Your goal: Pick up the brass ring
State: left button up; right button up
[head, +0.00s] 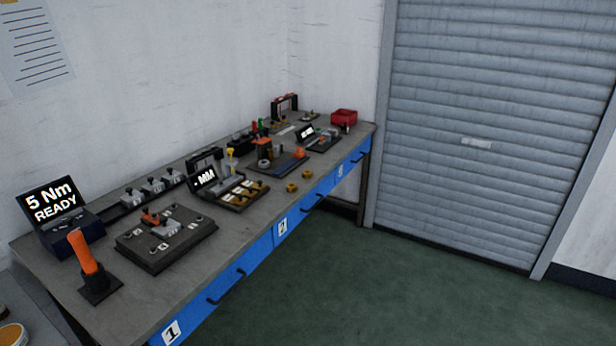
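Two small brass-coloured rings lie flat on the grey workbench near its front edge, about the middle of its length. One brass ring (292,187) is nearer to me and the other brass ring (307,174) is a little further back to the right. They are apart from each other, with bare bench around them. Both are small in this view, so fine detail cannot be told. Neither of my grippers shows in the head view.
The workbench (227,225) has blue drawers with dark handles. Left of the rings sits a dark tray (232,203) with brass-coloured parts. A fixture plate (165,252), an orange-handled tool (82,252) and a red bin (344,117) also stand there. Green floor (330,275) in front is clear.

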aim_at(307, 175)
jog(key=i+u, duration=0.15)
jog(key=u, duration=0.45)
jog(key=i+l+u, duration=0.35)
jog(key=l, duration=0.3)
jog(key=i+l+u, duration=0.15)
jog(key=i+l, duration=0.2)
jog(key=i+l+u, duration=0.2)
jog(key=l, duration=0.2)
